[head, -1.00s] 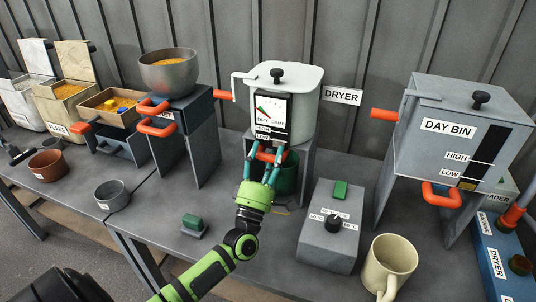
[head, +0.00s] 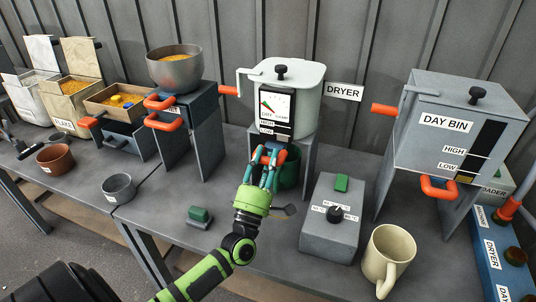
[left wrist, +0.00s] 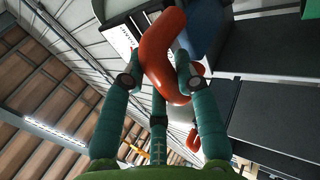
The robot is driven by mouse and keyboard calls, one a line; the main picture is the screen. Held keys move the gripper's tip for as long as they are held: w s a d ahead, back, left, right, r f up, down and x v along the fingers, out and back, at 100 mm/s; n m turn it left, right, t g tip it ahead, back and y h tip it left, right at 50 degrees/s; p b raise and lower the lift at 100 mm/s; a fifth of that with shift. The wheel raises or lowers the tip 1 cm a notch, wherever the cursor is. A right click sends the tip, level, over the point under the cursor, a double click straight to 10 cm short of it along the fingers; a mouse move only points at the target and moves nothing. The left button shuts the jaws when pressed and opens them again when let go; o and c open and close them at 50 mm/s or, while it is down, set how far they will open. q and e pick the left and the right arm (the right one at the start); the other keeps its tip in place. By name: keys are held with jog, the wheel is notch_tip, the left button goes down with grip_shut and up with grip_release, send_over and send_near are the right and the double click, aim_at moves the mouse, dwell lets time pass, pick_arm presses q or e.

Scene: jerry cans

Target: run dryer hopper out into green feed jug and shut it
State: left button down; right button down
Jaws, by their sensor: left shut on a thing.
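The dryer hopper (head: 306,88) is a pale pot with a black-knobbed lid, a dial gauge and a dark level window, on a grey stand. My left gripper (head: 268,156) is at its lower front, shut on the orange handle below the level window. The left wrist view shows that curved orange handle (left wrist: 160,55) between the teal fingers. The green feed jug (head: 290,168) stands under the hopper inside the stand, partly hidden by my gripper and the stand. Its contents cannot be seen. My right gripper is not in view.
A grey control box (head: 331,222) with a knob and a cream mug (head: 388,258) stand to the right. The day bin (head: 455,130) is at far right. A metal bowl (head: 174,67) sits on a stand at left. A small green-topped block (head: 199,216) lies near the bench front.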

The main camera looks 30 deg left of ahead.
pick_arm(q)
jog(key=shift+w+a+r, duration=0.1)
jog(key=shift+w+r, duration=0.05)
jog(key=c, duration=1.1)
grip_release()
jog(key=shift+w, duration=0.1)
jog(key=shift+o, duration=1)
jog(key=shift+f, duration=0.2)
jog(key=v, duration=1.2)
jog(key=shift+r, duration=0.15)
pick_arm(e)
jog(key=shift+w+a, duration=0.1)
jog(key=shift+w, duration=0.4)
